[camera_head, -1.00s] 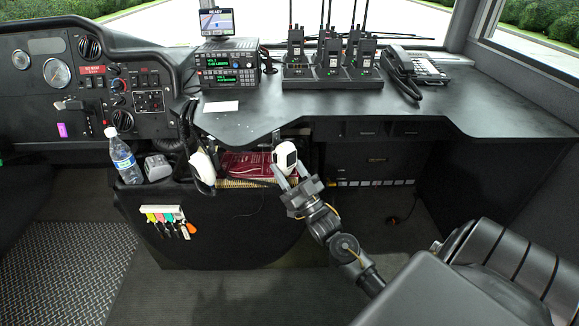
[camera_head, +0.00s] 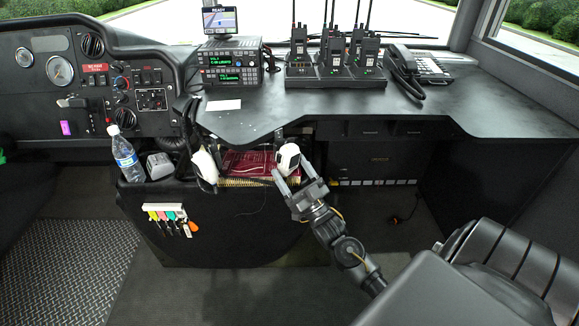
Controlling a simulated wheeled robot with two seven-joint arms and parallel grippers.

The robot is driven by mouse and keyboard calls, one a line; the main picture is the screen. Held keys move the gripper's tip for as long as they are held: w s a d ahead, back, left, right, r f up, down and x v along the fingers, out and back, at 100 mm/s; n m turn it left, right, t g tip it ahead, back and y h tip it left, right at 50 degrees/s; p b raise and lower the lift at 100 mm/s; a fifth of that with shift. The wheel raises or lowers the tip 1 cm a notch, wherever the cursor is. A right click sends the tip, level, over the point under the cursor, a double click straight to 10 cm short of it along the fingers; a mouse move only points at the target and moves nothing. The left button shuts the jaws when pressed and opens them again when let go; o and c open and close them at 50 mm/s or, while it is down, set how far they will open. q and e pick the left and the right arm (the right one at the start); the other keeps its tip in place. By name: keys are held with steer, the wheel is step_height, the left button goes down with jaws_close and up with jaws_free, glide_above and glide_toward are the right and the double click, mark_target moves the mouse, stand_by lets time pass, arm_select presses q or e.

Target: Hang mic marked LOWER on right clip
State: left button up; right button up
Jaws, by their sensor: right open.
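A white mic (camera_head: 287,158) is at the front edge of the dash counter, above the open bin, by a dark mount (camera_head: 278,138) that may be the right clip. A second white mic (camera_head: 205,165) hangs further left, at the bin's left side. I cannot read a marking on either mic, so I cannot tell which is LOWER. My right gripper (camera_head: 289,174) is open, with its fingertips just below and in front of the right-hand mic. I cannot tell whether they touch it. My left gripper is not in view.
A maroon book (camera_head: 247,163) lies in the bin (camera_head: 215,225) behind the mics. A water bottle (camera_head: 125,155) stands left. Radios in a charger (camera_head: 335,77), a radio unit (camera_head: 230,62) and a phone (camera_head: 420,67) stand on the counter (camera_head: 300,110). A seat (camera_head: 500,265) is at lower right.

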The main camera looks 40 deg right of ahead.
steer(key=v, duration=0.9)
steer(key=shift+s, duration=0.2)
steer(key=shift+w+f, duration=0.1)
